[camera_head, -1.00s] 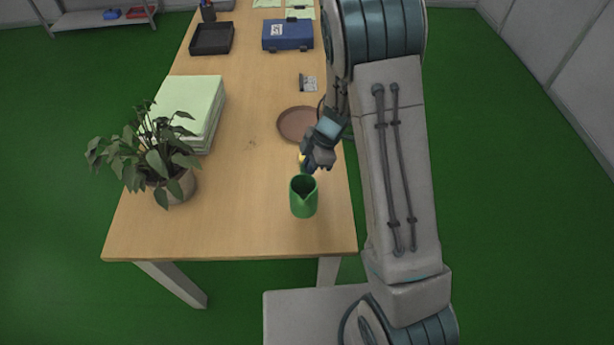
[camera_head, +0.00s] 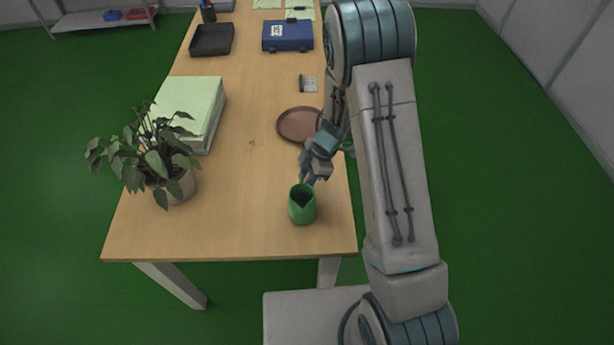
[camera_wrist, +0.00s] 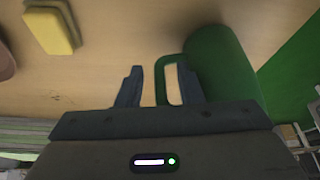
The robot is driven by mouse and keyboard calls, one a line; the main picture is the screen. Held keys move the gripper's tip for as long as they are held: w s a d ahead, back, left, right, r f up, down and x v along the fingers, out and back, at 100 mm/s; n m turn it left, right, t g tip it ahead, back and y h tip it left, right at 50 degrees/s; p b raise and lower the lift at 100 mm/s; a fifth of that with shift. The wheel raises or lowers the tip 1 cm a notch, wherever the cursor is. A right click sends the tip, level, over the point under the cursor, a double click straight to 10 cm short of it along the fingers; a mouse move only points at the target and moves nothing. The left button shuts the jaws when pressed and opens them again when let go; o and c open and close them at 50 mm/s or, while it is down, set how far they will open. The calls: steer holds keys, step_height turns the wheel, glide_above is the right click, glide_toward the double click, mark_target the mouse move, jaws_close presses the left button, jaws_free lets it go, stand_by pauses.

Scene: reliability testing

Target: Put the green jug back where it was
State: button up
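The green jug (camera_head: 302,207) stands upright near the front right of the wooden table. In the wrist view the jug (camera_wrist: 225,65) is at the upper right, with its handle toward my gripper. My gripper (camera_wrist: 161,80) is open. Its fingers are apart, with the outer bar of the handle between them and a gap visible on the left side. The right finger overlaps the handle's opening. In the head view my gripper (camera_head: 309,178) is just behind the jug, and its fingertips are hard to make out.
A yellow block (camera_wrist: 54,28) lies nearby in the wrist view. A round brown tray (camera_head: 297,125) lies behind my gripper. A potted plant (camera_head: 165,165) and paper stack (camera_head: 195,100) are on the left. A blue case (camera_head: 287,36) and black tray (camera_head: 211,40) are farther back. The table centre is clear.

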steer(key=w+d+r+m+t, duration=0.1)
steer(key=w+d+r+t, duration=0.15)
steer(key=r, duration=0.45)
steer(key=w+d+r+m+t+p, duration=0.1)
steer(key=w+r+m+t, duration=0.15)
steer(key=r, duration=0.55)
steer(key=w+d+r+t, duration=0.1)
steer(key=w+r+t, duration=0.2)
steer(key=r, duration=0.4)
steer(key=s+d+r+m+t+h, duration=0.2)
steer(key=d+r+m+t+h, duration=0.25)
steer(key=d+r+m, duration=0.4)
steer(key=s+d+r+m+g+h, duration=0.1)
steer(key=s+d+m+g, duration=0.15)
steer(key=s, duration=0.45)
steer(key=s+d+m+g+h, duration=0.1)
steer(key=s+m+g+h, duration=0.15)
steer(key=s, duration=0.35)
steer(key=s+a+f+m+g+y, duration=0.1)
steer(key=s+a+y, duration=0.1)
steer(key=s, duration=0.4)
steer(key=s+a+f+m+g+y, duration=0.1)
steer(key=s+a+g, duration=0.1)
steer(key=s, duration=0.5)
steer(key=shift+a+f+m+y, duration=0.4)
steer(key=shift+a, duration=0.5)
